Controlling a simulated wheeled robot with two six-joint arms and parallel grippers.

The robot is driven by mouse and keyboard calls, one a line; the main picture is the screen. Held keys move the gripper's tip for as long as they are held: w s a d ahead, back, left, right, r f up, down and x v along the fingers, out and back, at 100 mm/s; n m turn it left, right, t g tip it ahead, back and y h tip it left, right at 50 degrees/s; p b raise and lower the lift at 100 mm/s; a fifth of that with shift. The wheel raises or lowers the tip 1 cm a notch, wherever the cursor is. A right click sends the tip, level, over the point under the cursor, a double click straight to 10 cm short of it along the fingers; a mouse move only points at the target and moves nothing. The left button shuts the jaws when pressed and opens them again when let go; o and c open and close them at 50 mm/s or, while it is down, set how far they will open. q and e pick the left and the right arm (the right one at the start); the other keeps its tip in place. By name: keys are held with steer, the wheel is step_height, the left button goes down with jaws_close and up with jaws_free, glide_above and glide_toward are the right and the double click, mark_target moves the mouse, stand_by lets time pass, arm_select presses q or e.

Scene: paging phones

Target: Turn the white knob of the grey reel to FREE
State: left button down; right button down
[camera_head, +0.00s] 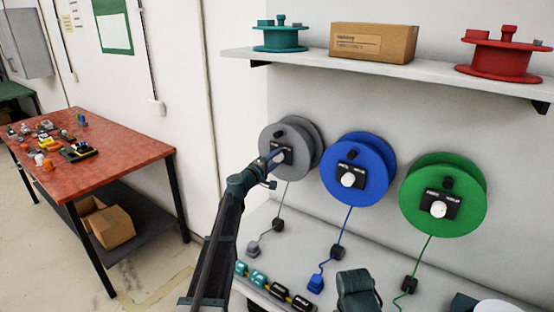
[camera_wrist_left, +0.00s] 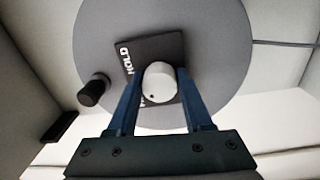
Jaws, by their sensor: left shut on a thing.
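The grey reel (camera_head: 306,133) hangs on the wall at the left of a row of reels. In the left wrist view its grey disc (camera_wrist_left: 220,50) carries a dark plate (camera_wrist_left: 150,48) with the word HOLD readable at its left. The white knob (camera_wrist_left: 159,80) sits on this plate, with a small dark dot near its lower edge. My left gripper (camera_wrist_left: 158,84) is shut on the white knob, one blue finger on each side.
A blue reel (camera_head: 378,150) and a green reel (camera_head: 465,180) hang to the right. A black crank handle (camera_wrist_left: 93,90) sticks out beside the plate. A shelf (camera_head: 300,62) with a box runs above. Small items lie on the ledge below.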

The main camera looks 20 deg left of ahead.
arm_select(q)
steer(key=shift+n, duration=0.7)
steer(key=shift+c, duration=1.6)
jaws_free()
steer(key=v, duration=1.4)
steer(key=shift+b, duration=0.3)
steer(key=shift+w+f, duration=0.1)
